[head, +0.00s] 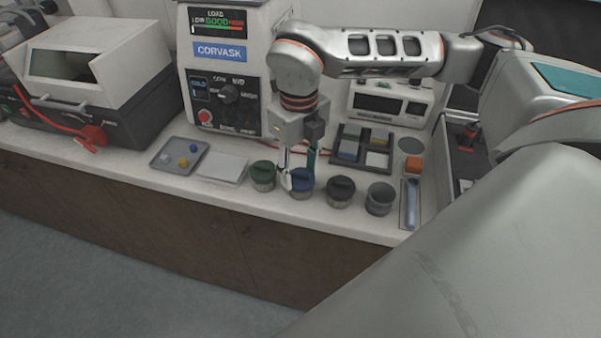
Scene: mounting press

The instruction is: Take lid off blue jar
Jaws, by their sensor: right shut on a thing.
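The blue jar (301,193) stands on the white counter in a row of jars, its body grey and its lid (303,180) dark blue. My right gripper (298,178) reaches down from above, its fingers at the blue lid. It is shut on the lid, and the fingers hide part of it. The lid looks to be on or just at the jar's top; I cannot tell if there is a gap. My left gripper is not in view.
A green-lidded jar (262,175) stands close on the left, a black-lidded jar (340,191) on the right, then an open grey jar (379,198). A white pad (222,168) and a grey tray (180,156) lie further left. The press (225,75) stands behind.

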